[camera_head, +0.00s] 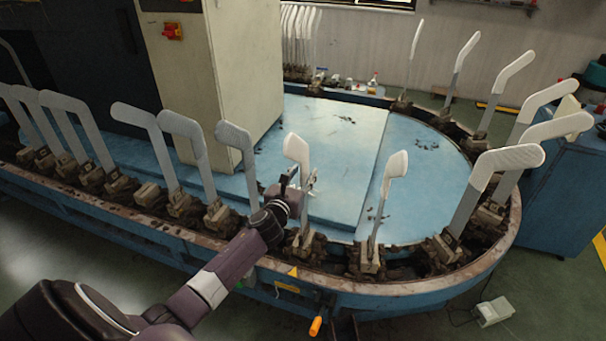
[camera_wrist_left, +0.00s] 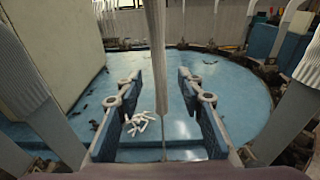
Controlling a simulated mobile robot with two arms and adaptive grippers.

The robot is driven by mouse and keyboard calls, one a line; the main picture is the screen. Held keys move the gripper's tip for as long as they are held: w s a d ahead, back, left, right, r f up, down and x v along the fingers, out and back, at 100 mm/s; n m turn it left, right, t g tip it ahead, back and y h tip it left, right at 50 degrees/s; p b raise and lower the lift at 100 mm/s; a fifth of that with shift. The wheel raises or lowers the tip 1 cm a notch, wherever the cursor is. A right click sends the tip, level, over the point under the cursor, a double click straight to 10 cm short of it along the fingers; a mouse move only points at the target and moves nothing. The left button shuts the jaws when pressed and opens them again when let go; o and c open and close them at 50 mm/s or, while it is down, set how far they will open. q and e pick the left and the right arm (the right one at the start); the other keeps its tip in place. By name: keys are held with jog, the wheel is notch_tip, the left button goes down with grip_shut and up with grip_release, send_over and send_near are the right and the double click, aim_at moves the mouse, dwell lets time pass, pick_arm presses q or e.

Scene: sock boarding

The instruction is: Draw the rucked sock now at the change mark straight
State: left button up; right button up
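The sock at the change mark (camera_head: 297,148) is whitish and sits bunched on the upper part of its upright metal board (camera_head: 305,213). The mark looks to be the yellow triangle (camera_head: 293,271) on the rail below. My left gripper (camera_head: 299,182) is around this board, just under the sock's toe part. In the left wrist view its two blue-padded fingers (camera_wrist_left: 160,90) stand wide apart, with the grey board or sock leg (camera_wrist_left: 157,45) between them. Gaps show on both sides, so neither finger touches it. My right gripper is not in view.
Neighbouring boards with socks stand close by, at left (camera_head: 236,142) and right (camera_head: 394,172). More line the curved track (camera_head: 470,297). The blue deck (camera_head: 330,130) behind is mostly clear. A beige cabinet (camera_head: 240,60) stands at the back left. An orange handle (camera_head: 315,326) sticks out in front.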

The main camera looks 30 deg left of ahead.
pick_arm(q)
jog(key=shift+r, duration=0.1)
dwell(0.3)
jog(key=shift+f+p+v, duration=0.2)
jog(key=shift+p+v, duration=0.35)
jog(key=shift+v, duration=1.3)
jog(key=v, duration=0.5)
jog(key=shift+s+f+p, duration=0.2)
jog(key=shift+f+p, duration=0.05)
jog(key=shift+p, duration=0.15)
